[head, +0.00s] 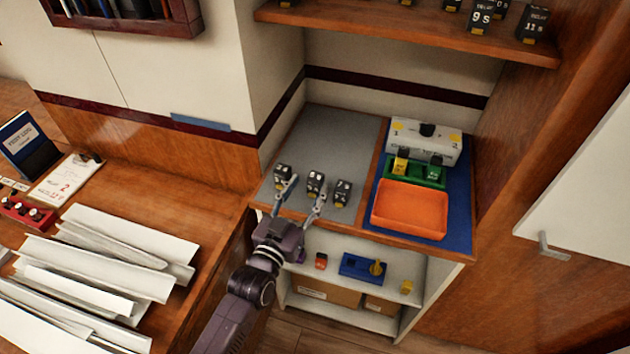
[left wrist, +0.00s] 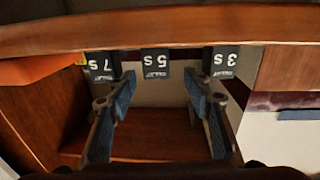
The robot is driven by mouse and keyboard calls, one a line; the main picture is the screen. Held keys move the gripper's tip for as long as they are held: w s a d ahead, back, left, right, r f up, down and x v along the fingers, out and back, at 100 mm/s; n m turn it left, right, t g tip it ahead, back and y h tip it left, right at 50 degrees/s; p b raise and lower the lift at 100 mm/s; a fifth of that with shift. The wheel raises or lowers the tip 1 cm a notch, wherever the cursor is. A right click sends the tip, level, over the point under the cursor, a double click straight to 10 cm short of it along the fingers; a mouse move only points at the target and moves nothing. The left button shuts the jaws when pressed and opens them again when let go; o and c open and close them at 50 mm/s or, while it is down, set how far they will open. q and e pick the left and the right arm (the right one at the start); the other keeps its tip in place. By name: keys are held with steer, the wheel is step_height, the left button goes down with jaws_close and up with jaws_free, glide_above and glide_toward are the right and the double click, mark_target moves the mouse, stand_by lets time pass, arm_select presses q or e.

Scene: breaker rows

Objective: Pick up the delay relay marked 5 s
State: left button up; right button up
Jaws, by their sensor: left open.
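Three dark relays stand in a row near the front edge of the grey mat (head: 345,135). The 5 s delay relay (head: 315,182) is the middle one; in the left wrist view its label (left wrist: 157,62) appears upside down. The 3 s relay (head: 282,174) stands to its left and the 7 s relay (head: 343,192) to its right in the head view. My left gripper (head: 304,194) is open and empty in front of the row. In the left wrist view the 5 s relay shows between its spread fingertips (left wrist: 160,82), apart from both. My right gripper is not in view.
An orange tray (head: 410,208), a green holder (head: 430,174) and a white numbered box (head: 426,142) occupy the blue mat (head: 459,215) at right. More relays stand on the upper shelf (head: 400,28). A lower shelf holds a blue block (head: 360,267). Papers (head: 100,265) cover the left desk.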

mark_target(313, 184)
arm_select(q)
steer(key=x, duration=0.4)
steer(key=shift+w+d+f+p, duration=0.2)
steer(key=shift+d+p, duration=0.1)
steer(key=shift+p, duration=0.05)
steer(key=shift+c, duration=0.5)
jaws_close()
